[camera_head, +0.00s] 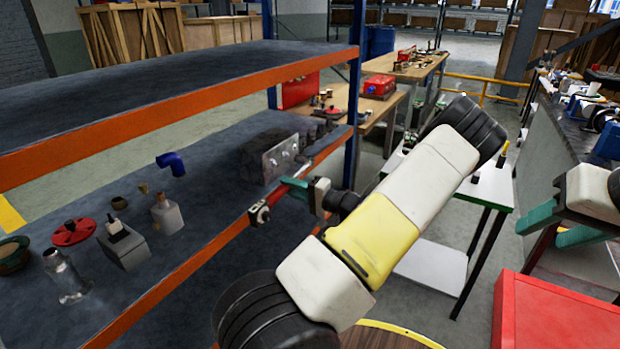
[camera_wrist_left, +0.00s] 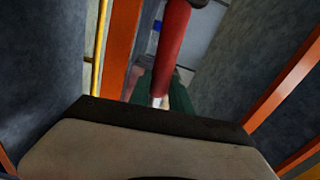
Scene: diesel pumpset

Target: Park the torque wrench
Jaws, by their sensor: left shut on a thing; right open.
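The torque wrench (camera_head: 274,198) has a red handle and a dark head, which shows at its lower left end in the head view. My left gripper (camera_head: 298,188), with green fingers, is shut on it at the front orange edge of the lower shelf. My right gripper (camera_head: 560,233) is open and empty at the right, above the red box. I cannot make out a parking place for the wrench.
The lower shelf (camera_head: 215,205) holds a grey metal block (camera_head: 280,158), a blue elbow pipe (camera_head: 172,163), a red flanged part (camera_head: 73,232) and small jars. The upper shelf (camera_head: 170,85) is bare. A blue post (camera_head: 353,100) stands close behind my left gripper. A red box (camera_head: 555,315) is at lower right.

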